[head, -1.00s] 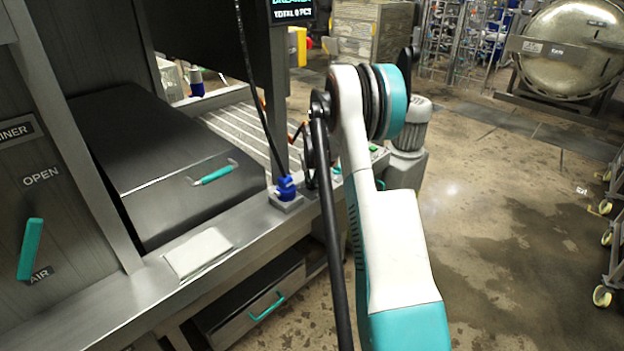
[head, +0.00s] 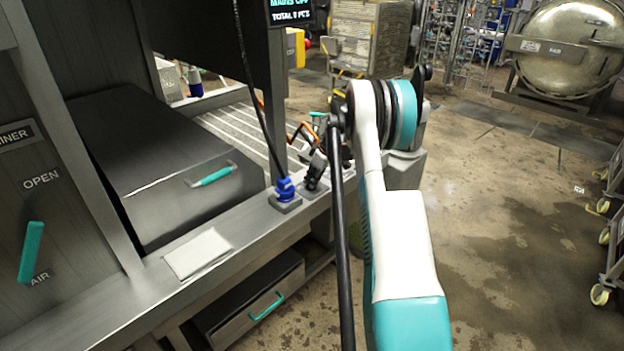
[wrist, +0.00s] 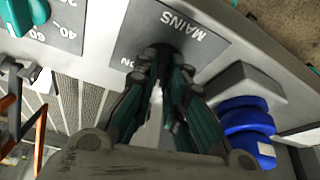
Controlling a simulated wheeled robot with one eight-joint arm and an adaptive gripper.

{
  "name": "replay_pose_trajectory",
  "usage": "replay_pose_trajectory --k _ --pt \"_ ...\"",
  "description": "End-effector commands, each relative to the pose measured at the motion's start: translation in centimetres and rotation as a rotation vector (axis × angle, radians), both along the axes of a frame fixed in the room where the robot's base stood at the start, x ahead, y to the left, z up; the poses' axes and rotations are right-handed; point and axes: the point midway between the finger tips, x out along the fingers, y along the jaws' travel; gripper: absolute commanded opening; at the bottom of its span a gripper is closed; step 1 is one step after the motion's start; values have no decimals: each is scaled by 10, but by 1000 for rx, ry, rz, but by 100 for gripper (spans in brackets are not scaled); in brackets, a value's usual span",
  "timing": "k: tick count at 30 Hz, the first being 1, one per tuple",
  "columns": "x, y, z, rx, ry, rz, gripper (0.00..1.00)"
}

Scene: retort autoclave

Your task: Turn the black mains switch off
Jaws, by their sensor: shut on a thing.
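The black mains switch (wrist: 167,48) shows only as a small dark part at my fingertips, on a grey plate (wrist: 205,58) lettered MAINS and ON. My gripper (wrist: 163,62) is shut on the switch, and its fingers hide most of it, so its angle is hard to tell. In the head view my gripper (head: 314,182) reaches down to the counter just right of the blue plug. The screen (head: 290,12) at the top reads what looks like MAINS OFF.
A blue plug (head: 285,190) with a black cable stands close beside the switch; it also shows in the wrist view (wrist: 245,125). A teal knob (wrist: 28,12) with a number scale is nearby. A steel lid (head: 165,165) lies to the left. The floor at right is open.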

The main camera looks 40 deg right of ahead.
Motion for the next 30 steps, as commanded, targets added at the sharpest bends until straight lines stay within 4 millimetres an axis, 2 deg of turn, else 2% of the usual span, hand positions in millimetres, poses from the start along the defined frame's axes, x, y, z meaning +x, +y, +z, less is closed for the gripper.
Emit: replay_pose_trajectory --k 15,30 --pt "1 -1 -2 1 4 419 0" --pt "1 -1 -3 0 4 555 0"
